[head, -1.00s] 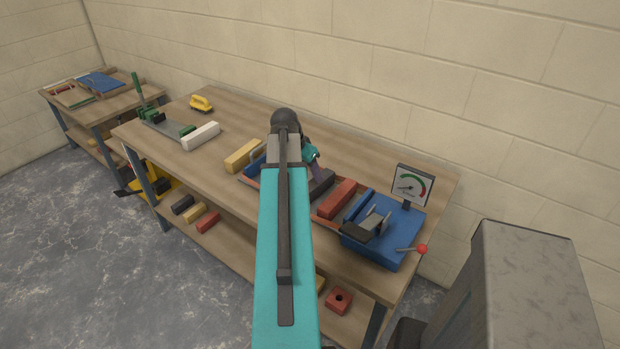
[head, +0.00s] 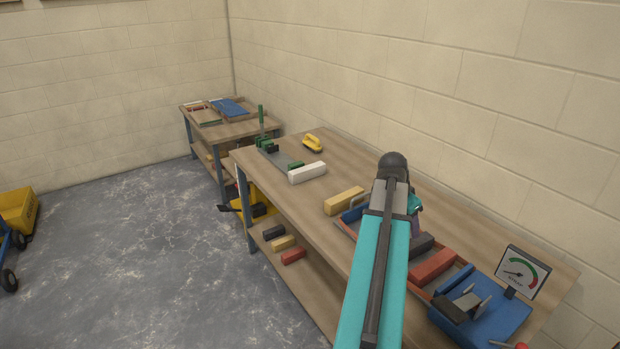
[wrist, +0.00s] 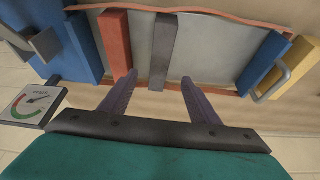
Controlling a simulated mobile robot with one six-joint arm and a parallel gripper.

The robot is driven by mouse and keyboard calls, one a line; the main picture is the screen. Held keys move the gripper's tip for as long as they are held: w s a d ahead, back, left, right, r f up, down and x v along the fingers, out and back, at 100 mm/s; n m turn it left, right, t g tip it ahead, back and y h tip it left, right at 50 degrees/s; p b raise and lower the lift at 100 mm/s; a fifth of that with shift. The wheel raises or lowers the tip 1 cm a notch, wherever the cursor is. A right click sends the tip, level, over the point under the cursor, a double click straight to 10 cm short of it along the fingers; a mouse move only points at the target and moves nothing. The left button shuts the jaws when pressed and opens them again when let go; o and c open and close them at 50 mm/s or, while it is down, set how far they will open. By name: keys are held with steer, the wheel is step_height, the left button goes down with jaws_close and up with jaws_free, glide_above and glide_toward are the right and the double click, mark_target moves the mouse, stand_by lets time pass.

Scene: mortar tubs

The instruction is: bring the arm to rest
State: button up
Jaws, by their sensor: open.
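My arm (head: 378,260), teal with a dark strip, reaches over the workbench (head: 310,240). My gripper (wrist: 158,78) shows in the wrist view as two purple fingers spread apart with nothing between them. It is above a grey tray with a red rim (wrist: 215,50), and its fingers point toward the tray. In the tray are a red block (wrist: 117,45), a dark grey block (wrist: 163,50) and blue pieces near both ends. In the head view my arm hides most of the gripper and part of the tray.
A blue device with a lever (head: 485,315) and a dial gauge (head: 522,272) stand at the bench's right end. A yellow block (head: 343,201), a white block (head: 307,172) and a yellow-handled brush (head: 313,142) lie further left. The floor (head: 130,260) at left is mostly clear.

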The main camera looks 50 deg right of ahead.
steer(key=w+a+f+n, duration=0.1)
steer(key=w+a+f, duration=0.3)
steer(key=w, duration=0.1)
steer(key=w+a+f+n, duration=0.1)
steer(key=w+a+f, duration=0.3)
steer(key=w, duration=0.1)
steer(key=w+a+f+n+y, duration=0.1)
steer(key=w+a+f, duration=0.2)
steer(key=w+a, duration=0.1)
steer(key=shift+w+a+f+n, duration=0.2)
steer(key=shift+w+f+n, duration=0.2)
steer(key=shift+w, duration=0.2)
steer(key=w+a+f+n+g+y, duration=0.1)
steer(key=w+a+f+n, duration=0.2)
steer(key=a+f, duration=0.85)
steer(key=w+a+f+n+g+y, duration=0.1)
steer(key=w+a+f+n, duration=0.15)
steer(key=a+f, duration=0.9)
steer(key=s+a+f+n, duration=0.4)
steer(key=s+a, duration=0.2)
steer(key=a, duration=0.3)
steer(key=s+a+f+n+g+y, duration=0.1)
steer(key=s+a+f+n, duration=0.3)
steer(key=a, duration=0.5)
steer(key=s+a+f+n+g+b, duration=0.1)
steer(key=s+a+f+n, duration=0.3)
steer(key=s+a, duration=0.4)
steer(key=shift+s+a+f+n, duration=0.35)
steer(key=shift+s+a, duration=0.05)
steer(key=shift+a, duration=0.4)
